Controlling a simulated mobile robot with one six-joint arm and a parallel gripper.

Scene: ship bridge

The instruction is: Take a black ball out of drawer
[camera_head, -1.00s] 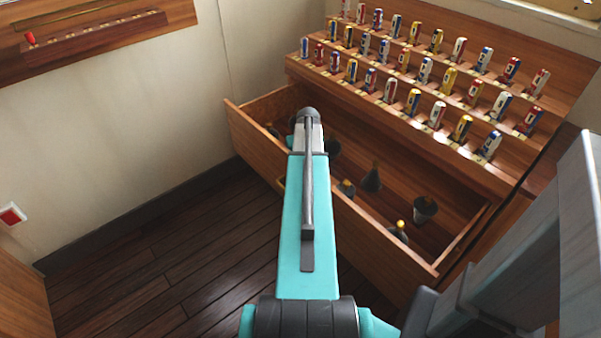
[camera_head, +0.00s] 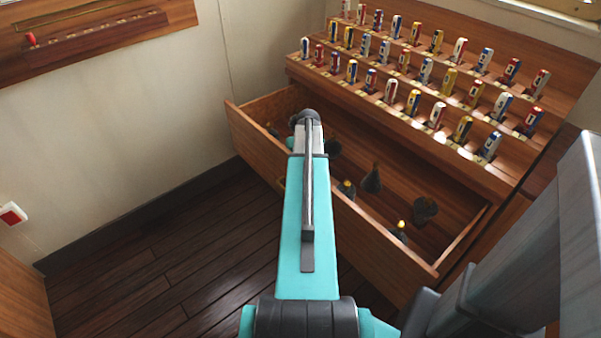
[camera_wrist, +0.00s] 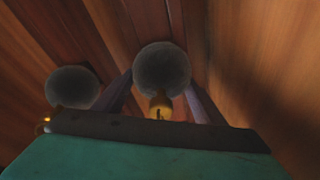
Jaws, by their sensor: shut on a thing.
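In the wrist view a round, dark grey-black ball (camera_wrist: 162,66) with a yellow-brass fitting sits between the two fingers of my gripper (camera_wrist: 160,88), which is shut on it. A second, similar dark ball (camera_wrist: 72,88) lies to the left, outside the fingers. In the head view the wooden drawer (camera_head: 350,222) is pulled open. My arm reaches over its front into the left part, and hides the gripper tips and the held ball there.
Several dark pieces, some with yellow tops, lie in the drawer, such as a dark cone (camera_head: 371,180) and a dark shape (camera_head: 424,210) at the right. Stepped wooden racks (camera_head: 400,115) of small coloured holders rise behind the drawer. The dark floor (camera_head: 170,265) at left is clear.

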